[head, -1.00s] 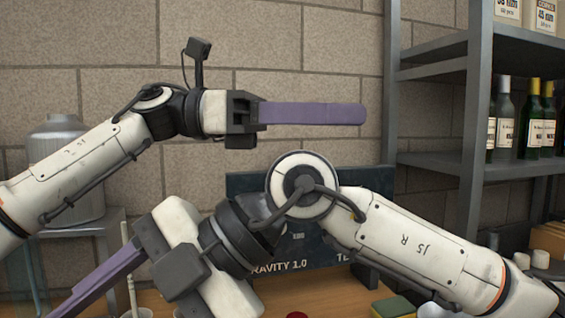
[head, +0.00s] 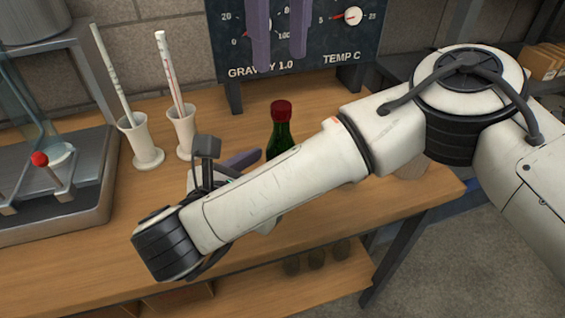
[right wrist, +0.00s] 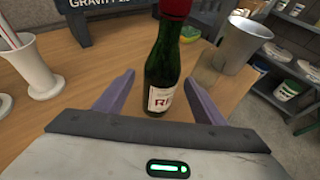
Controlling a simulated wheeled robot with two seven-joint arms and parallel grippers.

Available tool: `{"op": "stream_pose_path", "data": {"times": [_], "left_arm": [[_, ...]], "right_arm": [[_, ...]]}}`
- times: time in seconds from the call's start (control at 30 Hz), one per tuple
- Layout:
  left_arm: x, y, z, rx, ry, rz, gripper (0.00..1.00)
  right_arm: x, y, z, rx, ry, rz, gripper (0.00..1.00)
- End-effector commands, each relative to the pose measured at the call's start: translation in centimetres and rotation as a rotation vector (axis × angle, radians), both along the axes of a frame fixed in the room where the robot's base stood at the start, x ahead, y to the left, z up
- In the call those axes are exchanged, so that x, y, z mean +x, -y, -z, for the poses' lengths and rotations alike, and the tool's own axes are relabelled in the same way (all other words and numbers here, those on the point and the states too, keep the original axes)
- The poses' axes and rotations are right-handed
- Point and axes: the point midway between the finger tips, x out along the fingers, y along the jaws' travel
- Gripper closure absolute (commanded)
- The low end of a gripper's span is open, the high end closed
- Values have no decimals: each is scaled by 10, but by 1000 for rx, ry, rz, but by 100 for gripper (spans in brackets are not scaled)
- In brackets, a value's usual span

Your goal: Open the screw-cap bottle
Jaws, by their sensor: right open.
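The green bottle with a red cap (head: 281,135) stands upright on the wooden bench, its lower part hidden by my right arm in the head view. In the right wrist view the bottle (right wrist: 165,68) shows a white label. My right gripper (right wrist: 160,92) is open, one finger on each side of the bottle, with gaps to both. In the head view this gripper (head: 238,162) is mostly hidden behind its arm. My left gripper (head: 281,62) hangs into the top of the head view, its two purple fingers apart, pointing down, empty, higher in the picture than the cap.
Two white holders (head: 143,143) with sticks stand left of the bottle. A dark gauge board (head: 335,45) stands behind it. A metal tray (head: 85,205) is at the left. A metal cup (right wrist: 236,46) stands to the right of the bottle in the wrist view.

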Motion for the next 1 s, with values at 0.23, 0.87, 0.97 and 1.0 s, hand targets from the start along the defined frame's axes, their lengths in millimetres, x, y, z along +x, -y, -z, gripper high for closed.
{"op": "stream_pose_path", "data": {"times": [0.23,0.87,0.97,1.0], "left_arm": [[0,1,0,-3,-2,0,60],[0,1,0,-4,-2,0,60],[0,1,0,-4,-2,-1,60],[0,1,0,-4,-2,-1,60]], "right_arm": [[35,18,21,4,-10,-1,36],[54,29,26,-1,-3,2,36],[54,29,26,-1,-3,2,36],[54,29,26,-1,-3,2,38]]}}
